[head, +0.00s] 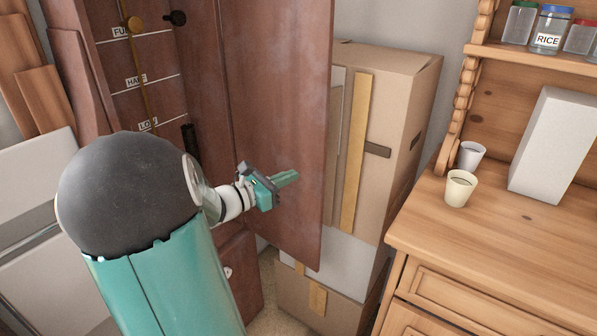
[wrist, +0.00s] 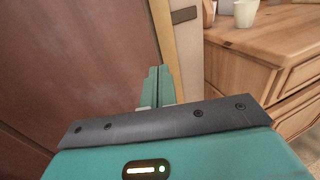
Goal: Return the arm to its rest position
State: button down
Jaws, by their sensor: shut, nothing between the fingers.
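My gripper (head: 288,179) is stretched out ahead of my arm, in front of a brown wooden door (head: 275,120) that stands open. Its teal fingers are closed together and hold nothing. In the wrist view the fingertips (wrist: 159,72) lie side by side, close to the door's edge in the picture. I cannot tell whether they touch the door (wrist: 75,60).
Cardboard boxes (head: 395,90) are stacked behind the door. A wooden dresser (head: 500,235) stands at the right with two cups, a white box (head: 553,145) and jars on its shelf. A tall cabinet with marked levels (head: 150,80) is at the left.

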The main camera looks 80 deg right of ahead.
jog(key=v, duration=0.5)
jog(key=shift+s+a, duration=0.2)
jog(key=shift+a, duration=0.35)
jog(key=w+a+f+m+t+y, duration=0.25)
jog(key=w+a+t, duration=0.4)
jog(key=a, duration=0.55)
jog(key=w+a+f+m+t+y, duration=0.2)
jog(key=w+a+m+t+y, duration=0.25)
jog(key=w+a, duration=0.55)
jog(key=w+a+r+m+t+y, duration=0.1)
jog(key=a+r+t+y, duration=0.1)
jog(key=a, duration=1)
jog(key=w+a+r+m+t+y, duration=0.1)
jog(key=a+t, duration=0.4)
jog(key=a, duration=0.7)
jog(key=r+y, duration=0.1)
jog(key=y, duration=0.1)
jog(key=shift+w+r+y, duration=0.2)
jog(key=shift+r+y, duration=0.05)
jog(key=shift+y, duration=0.15)
